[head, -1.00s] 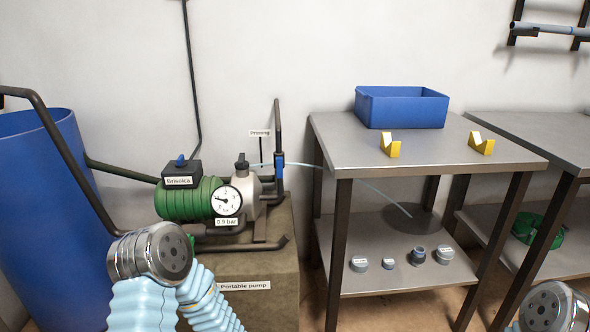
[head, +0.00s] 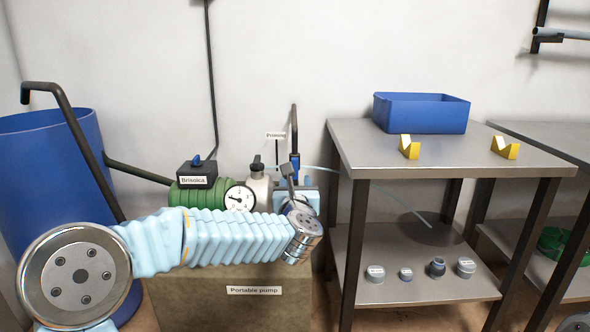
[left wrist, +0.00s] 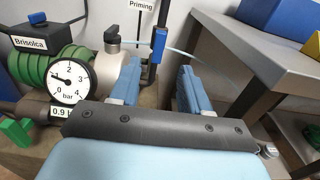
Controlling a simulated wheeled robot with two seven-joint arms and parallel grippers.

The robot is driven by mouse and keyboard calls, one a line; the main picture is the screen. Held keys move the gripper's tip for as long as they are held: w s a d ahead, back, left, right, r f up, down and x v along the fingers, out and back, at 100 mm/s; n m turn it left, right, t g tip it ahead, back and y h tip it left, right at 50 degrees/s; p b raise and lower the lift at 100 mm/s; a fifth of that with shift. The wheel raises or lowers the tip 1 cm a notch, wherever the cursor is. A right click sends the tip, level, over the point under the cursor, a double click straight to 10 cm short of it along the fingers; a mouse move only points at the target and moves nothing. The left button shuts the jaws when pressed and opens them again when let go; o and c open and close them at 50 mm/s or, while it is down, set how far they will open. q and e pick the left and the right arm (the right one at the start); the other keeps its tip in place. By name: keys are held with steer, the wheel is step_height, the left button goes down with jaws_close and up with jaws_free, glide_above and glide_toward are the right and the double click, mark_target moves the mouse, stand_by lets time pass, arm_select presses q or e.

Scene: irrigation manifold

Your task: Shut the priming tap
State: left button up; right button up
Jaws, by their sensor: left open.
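The priming tap (head: 294,164) has a blue lever on a dark upright pipe, under a "Priming" label, at the right end of the pump. In the left wrist view its blue lever (left wrist: 159,43) stands upright beyond my fingers. A thin pale jet (head: 380,188) runs from beside the tap to the right and down to the lower shelf. My left gripper (head: 297,186) is in front of the tap, partly hidden by its own wrist. In the left wrist view the gripper (left wrist: 160,82) is open and empty, its blue fingers apart. My right gripper is not in view.
The green pump (head: 187,196) has a gauge (head: 239,198) just left of my gripper. It stands on a "Portable pump" block (head: 200,300). A steel table (head: 350,135) stands close on the right, with a blue bin (head: 420,115) on top. A blue barrel (head: 75,150) is at left.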

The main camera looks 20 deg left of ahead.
mark_target(295, 165)
arm_select(q)
steer(key=p+x, duration=0.3)
steer(key=x, duration=1)
steer(key=shift+w+a+f, duration=0.1)
steer(key=shift+w, duration=0.15)
jaws_close()
